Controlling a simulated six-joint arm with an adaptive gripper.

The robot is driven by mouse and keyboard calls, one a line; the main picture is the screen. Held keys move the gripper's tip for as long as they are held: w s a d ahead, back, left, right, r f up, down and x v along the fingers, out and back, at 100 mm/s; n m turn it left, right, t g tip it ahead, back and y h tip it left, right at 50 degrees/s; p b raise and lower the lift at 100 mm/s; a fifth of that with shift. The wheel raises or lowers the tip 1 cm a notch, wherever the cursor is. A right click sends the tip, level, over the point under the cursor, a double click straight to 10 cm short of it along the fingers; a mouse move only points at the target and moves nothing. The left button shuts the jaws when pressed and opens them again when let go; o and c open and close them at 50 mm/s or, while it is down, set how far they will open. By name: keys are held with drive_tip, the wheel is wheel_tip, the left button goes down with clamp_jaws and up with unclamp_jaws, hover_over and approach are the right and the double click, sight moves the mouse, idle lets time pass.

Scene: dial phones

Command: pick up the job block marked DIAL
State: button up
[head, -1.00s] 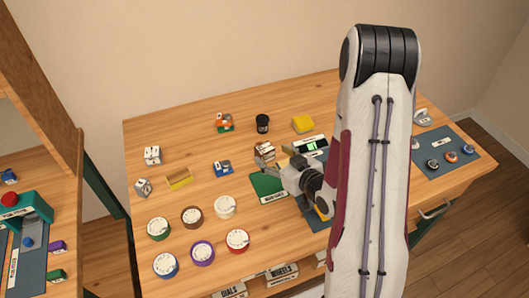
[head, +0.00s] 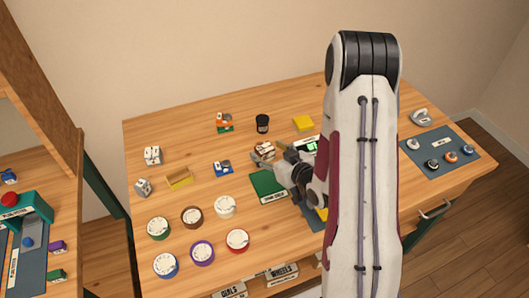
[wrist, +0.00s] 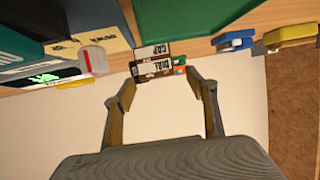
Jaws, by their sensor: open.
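The block marked DIAL (wrist: 154,67) shows in the wrist view as a brown block with a white label, touching another labelled block (wrist: 152,50) that seems to read CAP. In the head view these form a small brown-and-white group (head: 263,151) behind the green mat (head: 266,182); single labels are too small to read there. My gripper (wrist: 163,82) is open and empty. In the wrist view its fingers stand apart, on either side of the DIAL block and short of it. In the head view my gripper is right of the block group, and its fingertips are hard to make out.
A lit green display (head: 311,146) stands close to my gripper. Several round dials, including a white one (head: 225,207), lie front left.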

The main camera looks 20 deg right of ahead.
sight(266, 149)
drive_tip(key=shift+x, duration=1.75)
drive_tip(key=shift+d+f, duration=0.1)
drive_tip(key=shift+d, duration=0.1)
drive_tip(key=c, duration=1.2)
